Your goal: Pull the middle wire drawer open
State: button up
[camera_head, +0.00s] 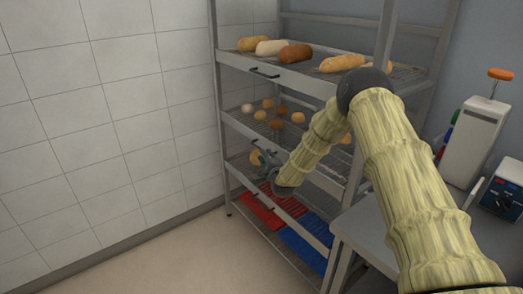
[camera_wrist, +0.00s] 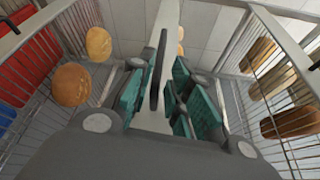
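The middle wire drawer (camera_head: 236,124) sits in a grey metal rack with several rolls on its wire base. Its light front strip, with a dark bar handle (camera_wrist: 156,70), runs between my fingers in the wrist view. My gripper (camera_head: 266,160), also in the wrist view (camera_wrist: 163,88), is at the front of this drawer. Its teal-padded fingers are apart, one on each side of the handle, with gaps visible. I cannot tell whether a finger touches it. My arm hides the right part of the drawer front.
The upper drawer (camera_head: 300,78) holds several loaves. Below lie a red tray (camera_head: 272,212) and a blue tray (camera_head: 305,248). A grey table (camera_head: 372,228) with appliances stands at right. A tiled wall (camera_head: 110,120) is at left. Floor (camera_head: 170,255) in front is clear.

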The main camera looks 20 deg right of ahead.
jog(key=shift+w+d+f+p, duration=0.1)
jog(key=shift+w+f+p, duration=0.15)
jog(key=shift+w, duration=1.5)
jog(key=shift+w+f+p, duration=0.1)
jog(key=shift+w+p, duration=0.1)
jog(key=shift+w, duration=1.5)
grip_shut()
